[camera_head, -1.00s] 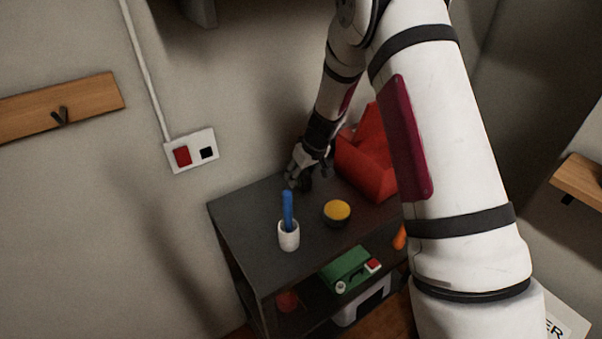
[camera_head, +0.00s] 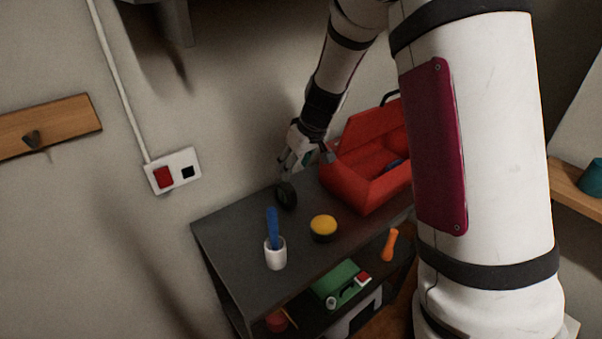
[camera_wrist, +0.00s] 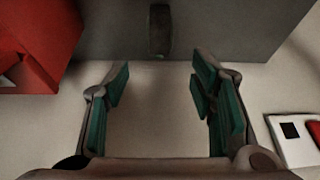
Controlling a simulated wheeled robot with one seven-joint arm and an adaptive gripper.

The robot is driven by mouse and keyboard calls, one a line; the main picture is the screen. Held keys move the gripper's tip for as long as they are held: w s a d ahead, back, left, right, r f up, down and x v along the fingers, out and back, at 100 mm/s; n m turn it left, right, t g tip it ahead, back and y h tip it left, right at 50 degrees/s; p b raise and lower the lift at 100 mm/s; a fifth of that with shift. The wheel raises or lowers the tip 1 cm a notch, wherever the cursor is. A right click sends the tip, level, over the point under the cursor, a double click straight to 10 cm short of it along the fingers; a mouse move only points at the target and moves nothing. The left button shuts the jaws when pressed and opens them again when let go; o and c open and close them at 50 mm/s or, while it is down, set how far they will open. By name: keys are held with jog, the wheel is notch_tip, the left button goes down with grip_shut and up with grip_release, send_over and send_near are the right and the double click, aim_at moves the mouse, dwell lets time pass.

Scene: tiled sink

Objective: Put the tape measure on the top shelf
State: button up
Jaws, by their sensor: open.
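A small dark rounded object (camera_head: 286,195), which looks like the tape measure, sits on the top shelf (camera_head: 240,235) of the dark shelf unit, near its wall-side edge. In the wrist view it shows at the top middle (camera_wrist: 160,30), ahead of the fingers and apart from them. My gripper (camera_head: 294,164) is above and behind it, close to the wall and beside the red toolbox. In the wrist view my gripper (camera_wrist: 155,85) is open, with green pads wide apart and nothing between them.
An open red toolbox (camera_head: 365,195) stands right of the gripper. A yellow-topped round item (camera_head: 323,228) and a white cup (camera_head: 276,255) with a blue item stand on the top shelf. A green case (camera_head: 338,282) lies below. A wall socket (camera_head: 172,171) is at left.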

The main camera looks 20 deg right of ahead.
jog(key=s+a+r+m, duration=0.1)
jog(key=s+a+r, duration=0.2)
jog(key=s+r, duration=1.1)
jog(key=s+r+m+h, duration=0.1)
jog(key=s+r, duration=0.1)
jog(key=s, duration=0.7)
jog(key=s+d+r+m+t, duration=0.1)
jog(key=s+r+m, duration=0.1)
jog(key=s, duration=0.7)
jog(key=shift+s+d+r+h, duration=0.15)
jog(key=shift+s+r+h, duration=0.2)
jog(key=shift+r, duration=0.2)
